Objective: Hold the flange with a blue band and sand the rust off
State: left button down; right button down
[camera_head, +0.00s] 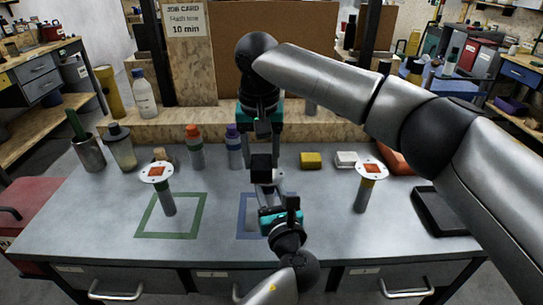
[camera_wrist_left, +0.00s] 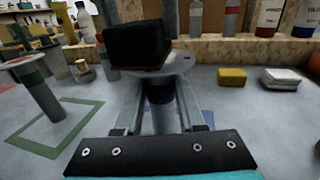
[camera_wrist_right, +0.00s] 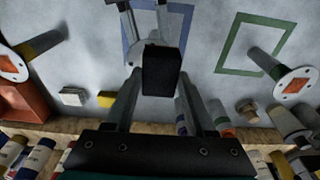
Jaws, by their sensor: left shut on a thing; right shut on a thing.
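The flange with a blue band (camera_wrist_left: 161,95) stands upright between the fingers of my left gripper (camera_head: 266,190), which is shut on its pipe. A black sanding block (camera_head: 261,166) is held from above by my right gripper (camera_head: 262,148), shut on it. In the left wrist view the block (camera_wrist_left: 138,44) lies over the flange's plate, with a thin reddish edge below it. I cannot tell if they touch. In the right wrist view the block (camera_wrist_right: 162,70) hides most of the plate; the rust patch on it is hidden.
A yellow-banded flange (camera_head: 365,190) stands right; both show orange-red patches. A blue square (camera_head: 243,222) lies under my left gripper. Bottles (camera_head: 194,147), a yellow block (camera_head: 311,160) and a white block (camera_head: 346,159) stand behind.

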jog(key=shift+a, duration=0.45)
jog(key=shift+d+r, duration=0.1)
jog(key=shift+r, duration=3.95)
pick_arm(q)
jog(key=shift+c, duration=2.2)
grip_release()
